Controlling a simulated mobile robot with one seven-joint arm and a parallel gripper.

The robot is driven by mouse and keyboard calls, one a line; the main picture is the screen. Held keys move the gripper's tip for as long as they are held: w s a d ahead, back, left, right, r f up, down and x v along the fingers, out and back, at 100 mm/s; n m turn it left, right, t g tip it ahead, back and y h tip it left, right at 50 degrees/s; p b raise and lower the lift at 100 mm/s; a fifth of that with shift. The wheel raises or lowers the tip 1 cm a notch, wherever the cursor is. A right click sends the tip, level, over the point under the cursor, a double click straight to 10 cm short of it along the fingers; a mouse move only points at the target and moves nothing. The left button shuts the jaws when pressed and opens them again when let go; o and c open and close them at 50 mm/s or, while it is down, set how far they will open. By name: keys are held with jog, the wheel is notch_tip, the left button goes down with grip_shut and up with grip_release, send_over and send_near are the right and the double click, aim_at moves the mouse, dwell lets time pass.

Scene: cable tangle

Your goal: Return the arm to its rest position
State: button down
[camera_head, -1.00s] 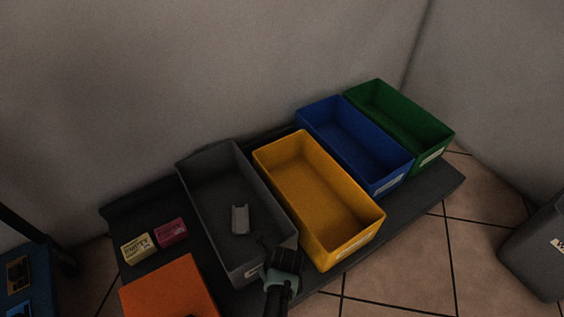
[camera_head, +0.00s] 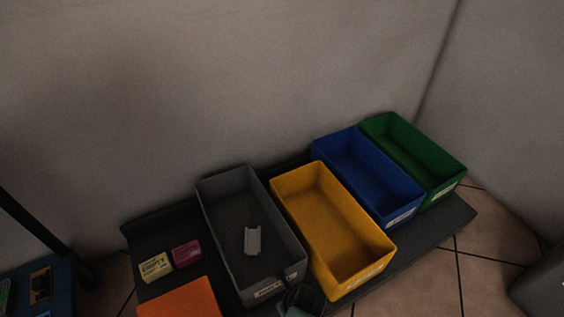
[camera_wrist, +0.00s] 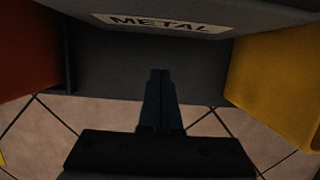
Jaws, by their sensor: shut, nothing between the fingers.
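My gripper (camera_wrist: 159,78) is shut and empty in the wrist view, its fingers together in front of the grey bin's labelled front wall. In the head view my gripper (camera_head: 292,290) shows at the bottom edge, close to the near end of the grey bin (camera_head: 212,203); whether it touches the bin I cannot tell. A light grey metal piece (camera_head: 253,241) lies inside the grey bin. The bin's METAL label (camera_wrist: 165,24) shows at the top of the wrist view. Most of my arm is out of view.
A yellow bin (camera_head: 290,205), a blue bin (camera_head: 326,160) and a green bin (camera_head: 382,142) stand to the right. An orange bin (camera_head: 185,300) is at lower left. A cream block (camera_head: 155,267) and a magenta block (camera_head: 187,254) lie left of the grey bin. Tiled floor (camera_head: 440,275) is clear at right.

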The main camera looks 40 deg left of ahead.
jog(key=w+p+v, duration=0.1)
jog(key=p+v, duration=0.3)
jog(key=v, duration=0.3)
jog(key=shift+s+r+p, duration=0.2)
jog(key=shift+s+p, duration=0.1)
jog(key=shift+s, duration=0.2)
jog(key=shift+d, duration=0.1)
